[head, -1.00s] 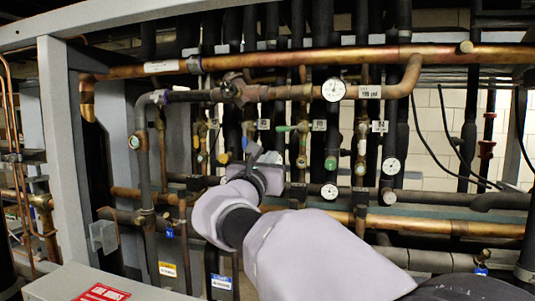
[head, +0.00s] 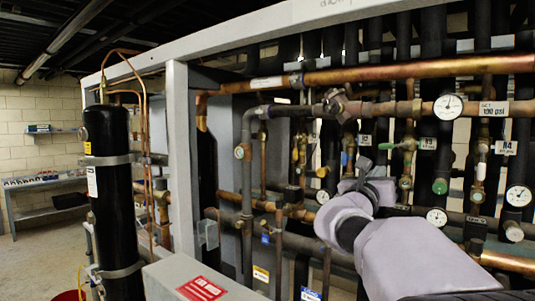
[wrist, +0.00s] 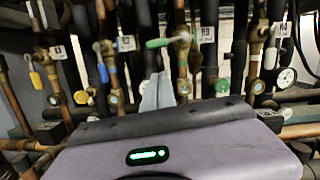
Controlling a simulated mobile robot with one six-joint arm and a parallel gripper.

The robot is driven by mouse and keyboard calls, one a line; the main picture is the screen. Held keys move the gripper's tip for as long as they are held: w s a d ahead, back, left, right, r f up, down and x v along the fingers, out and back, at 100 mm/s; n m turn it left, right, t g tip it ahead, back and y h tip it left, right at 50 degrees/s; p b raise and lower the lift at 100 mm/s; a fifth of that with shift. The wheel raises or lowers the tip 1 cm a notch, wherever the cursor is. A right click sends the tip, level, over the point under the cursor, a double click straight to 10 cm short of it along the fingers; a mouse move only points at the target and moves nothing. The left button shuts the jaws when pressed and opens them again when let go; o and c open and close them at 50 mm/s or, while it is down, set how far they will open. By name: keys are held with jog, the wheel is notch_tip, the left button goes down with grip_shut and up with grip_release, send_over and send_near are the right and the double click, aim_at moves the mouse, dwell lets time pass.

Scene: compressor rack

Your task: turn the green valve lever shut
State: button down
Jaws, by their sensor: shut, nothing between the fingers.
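The green valve lever (head: 388,146) sticks out to the left of a brass valve beside the R9 tag, roughly level. It also shows in the wrist view (wrist: 157,43), pointing left from its valve body (wrist: 183,40). My gripper (head: 364,165) is shut and empty, just below and left of the lever in the head view. In the wrist view its fingertips (wrist: 157,84) are below the lever, with a gap showing in the picture. How far apart they are in depth I cannot tell.
A green cap (head: 440,186) hangs below right of the lever. Dark vertical pipes and a copper pipe (head: 400,70) crowd the rack.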

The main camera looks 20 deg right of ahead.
aim_at(383, 147)
jog(key=shift+w+d+r+p, duration=0.35)
jog(key=shift+w+d+r, duration=0.3)
jog(key=shift+d+r, duration=0.3)
jog(key=shift+w+d+r+p, duration=0.3)
jog(key=shift+w+d+r, duration=0.3)
jog(key=shift+d+r, duration=0.3)
jog(key=shift+a+r, duration=0.1)
jog(key=shift+w+r+m, duration=0.15)
jog(key=shift+r+m, duration=0.25)
jog(key=shift+r, duration=0.05)
jog(key=shift+a+r+m+g, duration=0.1)
jog(key=shift+r+m+g, duration=0.25)
jog(key=shift+m, duration=0.35)
jog(key=shift+f, duration=0.1)
